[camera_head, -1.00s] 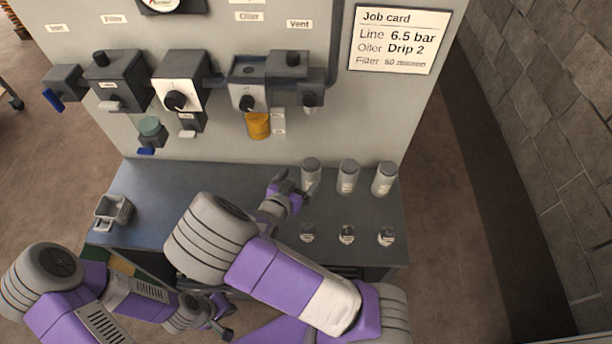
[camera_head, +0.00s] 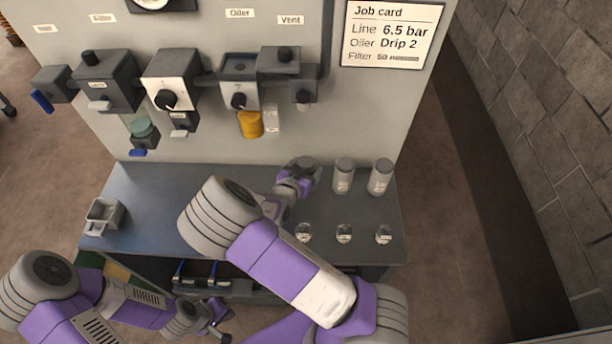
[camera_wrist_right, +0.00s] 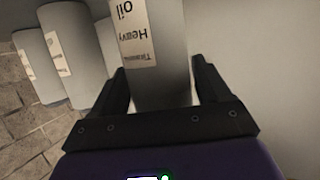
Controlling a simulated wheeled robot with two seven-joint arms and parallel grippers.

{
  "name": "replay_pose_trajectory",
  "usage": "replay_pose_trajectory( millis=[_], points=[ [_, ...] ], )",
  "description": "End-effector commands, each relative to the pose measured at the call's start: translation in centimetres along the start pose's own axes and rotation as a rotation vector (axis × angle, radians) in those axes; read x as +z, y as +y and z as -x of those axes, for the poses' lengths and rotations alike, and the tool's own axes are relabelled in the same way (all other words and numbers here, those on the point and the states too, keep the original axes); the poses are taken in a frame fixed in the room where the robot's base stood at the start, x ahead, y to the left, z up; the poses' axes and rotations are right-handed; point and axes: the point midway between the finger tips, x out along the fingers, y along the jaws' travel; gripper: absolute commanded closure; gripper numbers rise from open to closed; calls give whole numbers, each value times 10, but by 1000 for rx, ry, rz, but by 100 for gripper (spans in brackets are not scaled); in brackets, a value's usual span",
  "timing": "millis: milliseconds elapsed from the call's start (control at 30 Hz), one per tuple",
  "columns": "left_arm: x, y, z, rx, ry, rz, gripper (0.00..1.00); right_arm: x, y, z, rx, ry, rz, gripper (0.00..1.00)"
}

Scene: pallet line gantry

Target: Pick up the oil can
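A grey can with a white label reading "Heavy oil" (camera_wrist_right: 160,85) stands between the two fingers of my right gripper (camera_wrist_right: 160,88) in the right wrist view; the label appears upside down. The fingers are spread on either side of it, with a thin gap seeming to show at the right finger. In the head view my right gripper (camera_head: 306,168) is at the left end of the can row and mostly hides this can. Two similar cans, a middle one (camera_head: 343,176) and a right one (camera_head: 380,178), stand beside it. My left gripper (camera_head: 220,328) is low at the front, its fingers too small to read.
The cans stand on a grey bench (camera_head: 155,195) against a panel with valves and a yellow bowl (camera_head: 250,125). Three small clear items, including one at the right (camera_head: 383,235), lie in front. A grey tray (camera_head: 103,215) sits at the left. A job card (camera_head: 392,35) hangs above.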

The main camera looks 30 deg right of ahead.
Motion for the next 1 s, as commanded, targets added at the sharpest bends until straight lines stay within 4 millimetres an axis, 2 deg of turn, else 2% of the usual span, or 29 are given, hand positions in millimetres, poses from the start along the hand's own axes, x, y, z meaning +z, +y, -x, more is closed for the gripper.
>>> replay_pose_trajectory(
  millis=[33, 300, 333, 533, 633, 1000],
  points=[
    [0, 0, 0, 0, 0, 0, 100, 0, 0, 0, 0, 0, 0, 32],
    [0, 0, 0, 0, 0, 0, 100, 0, 0, 0, 0, 0, 0, 73],
    [0, 0, 0, 0, 0, 0, 100, -1, 0, 0, 0, 2, -1, 76],
    [0, 0, 0, 0, 0, 0, 100, -1, 0, 1, 0, 2, -2, 76],
    [0, 1, 3, 0, 0, 0, 100, -8, -1, 3, -1, 2, -4, 76],
    [1, 10, 25, 0, 0, 0, 100, -75, 0, 28, -1, 2, -6, 76]
  ],
)
